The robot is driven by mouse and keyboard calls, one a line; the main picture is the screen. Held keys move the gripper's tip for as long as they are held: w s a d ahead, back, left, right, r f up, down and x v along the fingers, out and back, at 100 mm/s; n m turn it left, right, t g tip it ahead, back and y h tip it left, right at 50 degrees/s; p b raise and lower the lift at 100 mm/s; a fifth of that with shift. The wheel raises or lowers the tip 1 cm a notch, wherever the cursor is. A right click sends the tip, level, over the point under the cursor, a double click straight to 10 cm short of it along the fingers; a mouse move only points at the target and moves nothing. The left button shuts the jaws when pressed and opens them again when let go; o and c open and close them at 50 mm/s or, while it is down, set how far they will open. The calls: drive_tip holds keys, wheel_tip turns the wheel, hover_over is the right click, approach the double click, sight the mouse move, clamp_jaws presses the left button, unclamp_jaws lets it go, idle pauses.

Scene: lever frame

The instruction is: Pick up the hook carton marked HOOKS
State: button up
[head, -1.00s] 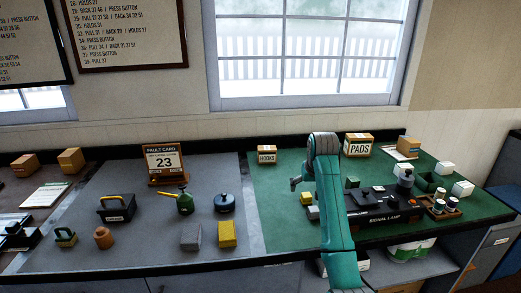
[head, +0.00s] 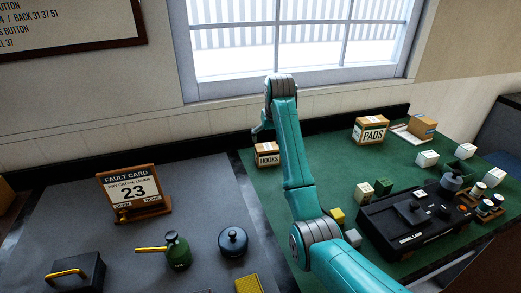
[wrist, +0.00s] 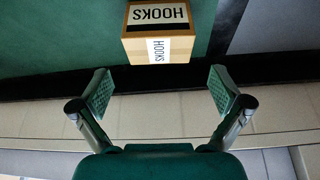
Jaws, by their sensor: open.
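The hook carton marked HOOKS (head: 267,155) is a small brown box with white labels. It stands on the green mat near the back edge, just left of my arm in the head view. In the wrist view the carton (wrist: 158,38) is at the top centre, beyond the fingertips and roughly in line with the gap between them. My gripper (wrist: 160,88) is open and empty, its two green fingers apart from the carton. In the head view the gripper is mostly hidden behind my teal arm.
A larger PADS carton (head: 371,130) stands right of my arm. A black device (head: 410,225), small blocks and white boxes occupy the green mat's right side. A fault card stand (head: 133,193) and an oil can (head: 177,250) are on the grey mat. The wall is close behind.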

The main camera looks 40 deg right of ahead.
sight(267, 151)
drive_tip(key=x, duration=1)
drive_tip(key=shift+w+d+f, duration=0.1)
drive_tip(key=shift+f, duration=0.1)
drive_tip(key=c, duration=1.1)
drive_tip(key=shift+o, duration=0.2)
drive_tip(key=shift+r, duration=0.2)
